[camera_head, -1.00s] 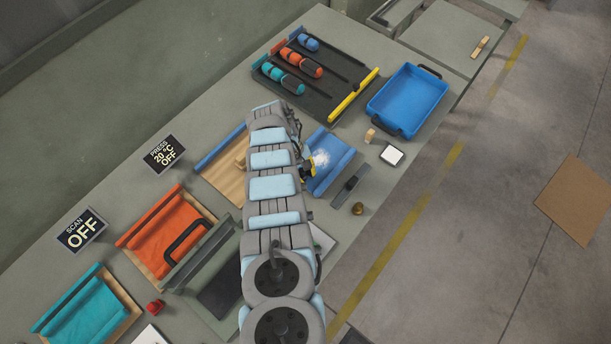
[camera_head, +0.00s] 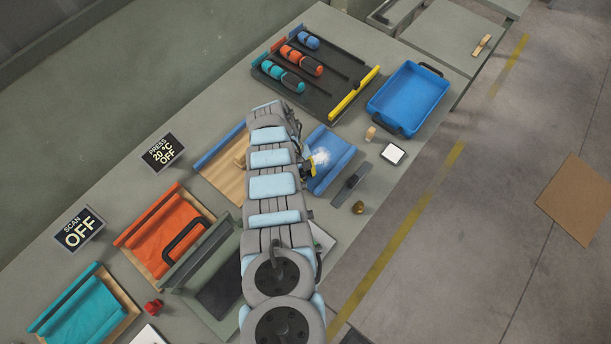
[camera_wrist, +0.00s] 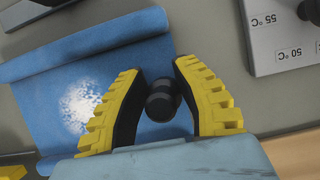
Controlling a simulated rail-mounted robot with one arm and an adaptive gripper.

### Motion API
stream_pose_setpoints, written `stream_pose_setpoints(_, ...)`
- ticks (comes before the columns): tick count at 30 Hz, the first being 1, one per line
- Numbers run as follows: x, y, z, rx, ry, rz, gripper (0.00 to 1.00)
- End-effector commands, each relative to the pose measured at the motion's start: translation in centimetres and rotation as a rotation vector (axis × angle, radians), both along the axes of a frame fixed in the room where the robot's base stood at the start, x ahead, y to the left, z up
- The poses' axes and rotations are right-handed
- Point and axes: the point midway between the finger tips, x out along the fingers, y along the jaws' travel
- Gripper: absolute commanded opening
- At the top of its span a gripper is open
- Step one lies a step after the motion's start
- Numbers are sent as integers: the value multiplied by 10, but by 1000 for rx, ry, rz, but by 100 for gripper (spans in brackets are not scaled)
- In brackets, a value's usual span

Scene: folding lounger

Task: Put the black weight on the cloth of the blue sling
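The blue sling's cloth (camera_head: 325,181) lies right of my arm in the head view, partly hidden by it. A pale white patch marks the cloth. In the wrist view the cloth (camera_wrist: 38,110) fills the left and middle, with a rolled edge along its top. The black weight (camera_wrist: 161,104), small with a rounded knob, shows between my gripper's yellow-and-black fingers, in front of the cloth's right part. I cannot tell whether the weight touches the cloth. In the head view the weight is hidden.
A grey block (camera_wrist: 283,38) marked 55 °C and 50 °C stands at the wrist view's upper right. An orange sling (camera_head: 163,234), a teal sling (camera_head: 82,316), a blue tray (camera_head: 408,98) and a dark rack (camera_head: 330,92) with coloured rolls stand on the bench. A small brass knob (camera_head: 358,208) sits near the front edge.

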Motion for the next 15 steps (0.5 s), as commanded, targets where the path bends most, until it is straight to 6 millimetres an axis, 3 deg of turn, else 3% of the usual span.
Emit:
stream_pose_setpoints(1, 0, 0, 1, 0, 0, 0, 44)
stream_pose_setpoints(3, 0, 0, 1, 0, 0, 0, 57)
stream_pose_setpoints(15, 1, 1, 2, 0, 0, 0, 57)
